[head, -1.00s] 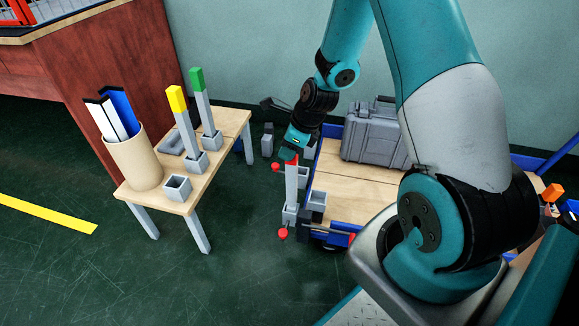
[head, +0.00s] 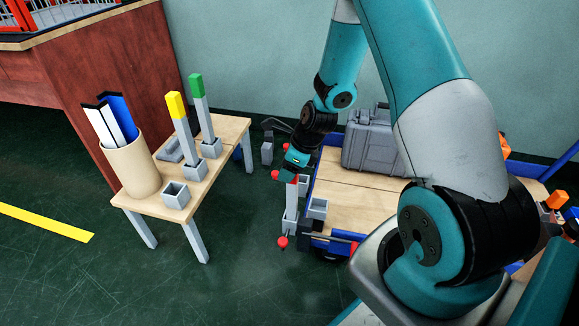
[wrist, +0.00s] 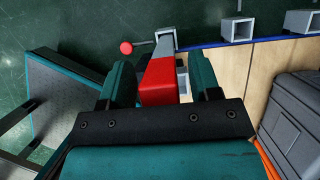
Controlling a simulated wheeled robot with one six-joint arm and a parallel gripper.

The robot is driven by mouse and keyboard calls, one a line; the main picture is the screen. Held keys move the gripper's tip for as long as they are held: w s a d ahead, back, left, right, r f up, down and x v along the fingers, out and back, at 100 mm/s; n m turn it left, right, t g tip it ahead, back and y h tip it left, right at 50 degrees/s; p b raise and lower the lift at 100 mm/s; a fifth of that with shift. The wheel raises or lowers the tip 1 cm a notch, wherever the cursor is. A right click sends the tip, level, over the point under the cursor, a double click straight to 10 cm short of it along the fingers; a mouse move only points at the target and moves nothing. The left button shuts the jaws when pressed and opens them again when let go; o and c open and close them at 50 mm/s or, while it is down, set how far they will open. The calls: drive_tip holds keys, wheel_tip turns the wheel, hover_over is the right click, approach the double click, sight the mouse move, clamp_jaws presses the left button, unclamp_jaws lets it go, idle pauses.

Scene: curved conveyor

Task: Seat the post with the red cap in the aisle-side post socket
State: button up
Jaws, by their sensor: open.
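The post with the red cap stands roughly upright at the left edge of the blue-framed cart. In the head view its grey shaft (head: 291,200) shows below my gripper (head: 297,165), and its cap is mostly hidden. In the wrist view the red cap (wrist: 160,82) lies between the open fingers of my gripper (wrist: 162,85). The far end of the post meets a grey socket (wrist: 165,36); how deep it sits I cannot tell. Two empty-looking grey sockets, one nearer (wrist: 237,29) and one farther right (wrist: 302,22), show along the cart edge.
The cart (head: 345,200) carries a grey case (head: 368,145). Red knobs (head: 282,242) stick out near the post. A wooden table (head: 225,138) at left holds yellow-capped (head: 180,115) and green-capped posts (head: 198,100), an empty socket (head: 176,194) and a tan bin (head: 132,170). Floor between is clear.

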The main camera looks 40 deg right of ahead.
drive_tip(key=p+v, duration=0.5)
drive_tip(key=v, duration=0.7)
drive_tip(key=s+a+r+n+g+y, duration=0.1)
drive_tip(key=s+a+r+n, duration=0.3)
drive_tip(key=a+r+n, duration=0.95)
drive_tip(key=s+a+r+n+g, duration=0.1)
drive_tip(key=s+a+r+n, duration=0.2)
drive_tip(key=n, duration=0.8)
drive_tip(key=s+a+r+n+g, duration=0.1)
drive_tip(key=s+a+r+n, duration=0.3)
drive_tip(key=s+a+n, duration=0.4)
drive_tip(key=s+n, duration=0.3)
drive_tip(key=s, duration=0.1)
drive_tip(key=shift+s+a, duration=0.1)
